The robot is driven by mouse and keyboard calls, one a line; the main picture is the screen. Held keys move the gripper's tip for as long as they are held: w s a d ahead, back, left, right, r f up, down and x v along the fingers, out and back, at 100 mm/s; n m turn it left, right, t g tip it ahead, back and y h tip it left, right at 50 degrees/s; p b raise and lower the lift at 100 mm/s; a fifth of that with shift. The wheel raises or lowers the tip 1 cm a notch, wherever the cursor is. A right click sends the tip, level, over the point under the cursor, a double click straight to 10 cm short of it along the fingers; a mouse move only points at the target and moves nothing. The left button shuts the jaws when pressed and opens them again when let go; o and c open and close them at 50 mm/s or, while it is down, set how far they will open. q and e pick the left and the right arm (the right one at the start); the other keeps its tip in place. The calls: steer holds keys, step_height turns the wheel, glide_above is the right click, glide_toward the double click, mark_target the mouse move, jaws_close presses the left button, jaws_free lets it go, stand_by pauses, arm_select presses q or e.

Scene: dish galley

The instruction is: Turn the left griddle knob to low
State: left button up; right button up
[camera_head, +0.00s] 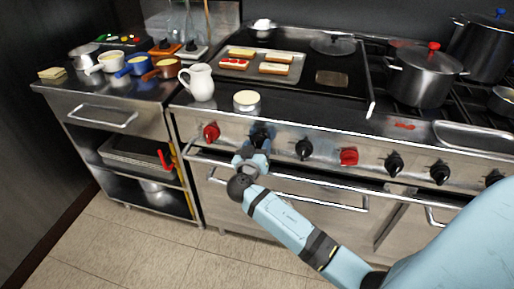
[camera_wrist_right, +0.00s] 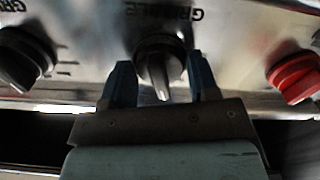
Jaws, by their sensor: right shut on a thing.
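The left griddle knob (camera_head: 260,133) is black and sits on the steel front panel, right of a red knob (camera_head: 211,131). My right gripper (camera_head: 256,148) is at it from the front and below. In the right wrist view the knob (camera_wrist_right: 160,65) stands between the two fingers of the gripper (camera_wrist_right: 158,82), which are shut on it. Its pale grip ridge runs roughly up and down in that view. I cannot read its setting marks. The second black griddle knob (camera_head: 304,148) also shows in the wrist view (camera_wrist_right: 24,58). My left gripper is out of view.
More knobs line the panel, including a red one (camera_head: 348,156). An oven handle bar (camera_head: 320,200) runs below. A pot (camera_head: 420,80) stands right.

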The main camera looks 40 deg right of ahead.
steer(key=shift+r+n, duration=0.1)
steer(key=shift+n, duration=1.7)
steer(key=o, duration=0.9)
